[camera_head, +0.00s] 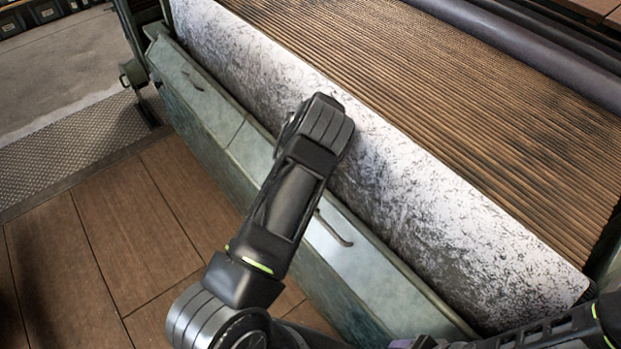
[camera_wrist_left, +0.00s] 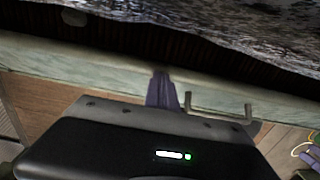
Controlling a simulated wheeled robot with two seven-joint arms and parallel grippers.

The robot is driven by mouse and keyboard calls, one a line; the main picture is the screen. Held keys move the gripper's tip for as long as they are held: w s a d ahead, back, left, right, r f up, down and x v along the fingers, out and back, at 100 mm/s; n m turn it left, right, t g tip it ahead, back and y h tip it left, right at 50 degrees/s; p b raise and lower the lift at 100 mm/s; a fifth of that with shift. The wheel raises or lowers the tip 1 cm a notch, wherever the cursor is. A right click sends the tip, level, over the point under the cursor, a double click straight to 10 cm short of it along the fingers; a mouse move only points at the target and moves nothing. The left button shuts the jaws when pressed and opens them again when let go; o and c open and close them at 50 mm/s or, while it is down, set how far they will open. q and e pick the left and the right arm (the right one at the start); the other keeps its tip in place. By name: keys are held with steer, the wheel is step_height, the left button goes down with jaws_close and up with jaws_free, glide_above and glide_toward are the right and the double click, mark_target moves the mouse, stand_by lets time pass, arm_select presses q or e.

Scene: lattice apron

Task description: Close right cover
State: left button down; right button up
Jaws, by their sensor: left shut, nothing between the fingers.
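The right cover (camera_head: 375,275) is a long pale green panel with a bar handle (camera_head: 335,230), along the front of a machine. How far it stands open is hard to tell. My left arm reaches across it and hides part of it. My left gripper is hidden behind that arm in the head view. In the left wrist view the left gripper (camera_wrist_left: 163,88) is shut and empty, with its fingers over a pale green edge (camera_wrist_left: 100,75) and beside a bent metal handle (camera_wrist_left: 222,115). Purple parts, likely my right gripper (camera_head: 422,343), show at the bottom edge, mostly cut off.
A second green cover (camera_head: 195,95) with a handle lies to the left. A speckled white surface (camera_head: 430,205) rises behind the covers, with a ribbed brown bed (camera_head: 450,100) beyond it. Brown floor (camera_head: 120,240) is clear at the left front.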

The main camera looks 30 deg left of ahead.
arm_select(q)
steer(key=shift+w, duration=0.15)
stand_by(0.4)
steer(key=shift+r, duration=0.55)
step_height(320, 180, up, 7)
steer(key=b, duration=0.1)
steer(key=shift+f, duration=0.2)
